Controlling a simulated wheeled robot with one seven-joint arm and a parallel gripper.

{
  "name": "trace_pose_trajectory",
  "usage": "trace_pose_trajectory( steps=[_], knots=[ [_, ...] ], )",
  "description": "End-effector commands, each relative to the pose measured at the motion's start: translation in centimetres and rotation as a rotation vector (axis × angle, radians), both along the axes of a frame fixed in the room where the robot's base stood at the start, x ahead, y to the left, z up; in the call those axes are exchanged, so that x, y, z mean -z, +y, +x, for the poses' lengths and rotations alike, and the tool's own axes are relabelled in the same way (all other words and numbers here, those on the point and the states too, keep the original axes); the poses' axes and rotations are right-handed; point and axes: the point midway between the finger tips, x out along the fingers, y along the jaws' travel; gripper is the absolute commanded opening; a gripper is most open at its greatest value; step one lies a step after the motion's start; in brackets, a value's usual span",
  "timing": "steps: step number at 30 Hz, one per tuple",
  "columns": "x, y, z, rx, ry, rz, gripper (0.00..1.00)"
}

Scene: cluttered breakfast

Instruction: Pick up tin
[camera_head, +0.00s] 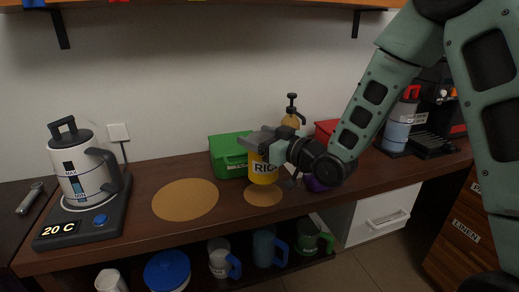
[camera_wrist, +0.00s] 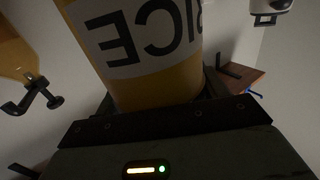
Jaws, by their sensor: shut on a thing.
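A yellow tin (camera_head: 263,176) with a white "RICE" label stands upright in the head view, over the back part of a small round tan mat (camera_head: 263,197). I cannot tell whether its base touches the mat. My gripper (camera_head: 262,143) reaches in from the right and is shut on the tin near its top, hiding the lid area. In the wrist view the tin (camera_wrist: 152,90) fills the upper middle between the jaws, its label upside down. The fingers are mostly dark there.
A green box (camera_head: 226,157) stands close behind the tin on the left. A pump bottle (camera_head: 291,119) is behind my gripper, and a purple thing (camera_head: 316,185) lies right of it. A large tan mat (camera_head: 185,200) lies clear to the left, before a kettle (camera_head: 78,170).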

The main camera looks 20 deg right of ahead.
Motion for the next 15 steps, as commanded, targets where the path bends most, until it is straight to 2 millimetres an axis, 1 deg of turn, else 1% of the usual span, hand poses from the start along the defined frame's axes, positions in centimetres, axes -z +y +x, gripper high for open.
trace_pose_trajectory(
  steps=[1, 12, 15],
  knots=[
    [-1.5, 0.0, 0.0, 0.0, -0.007, -0.002, 0.35],
    [-8.9, 0.0, 0.0, -0.001, -0.006, -0.003, 0.35],
    [-10.4, 0.0, 0.0, -0.001, -0.005, -0.003, 0.35]
  ],
)
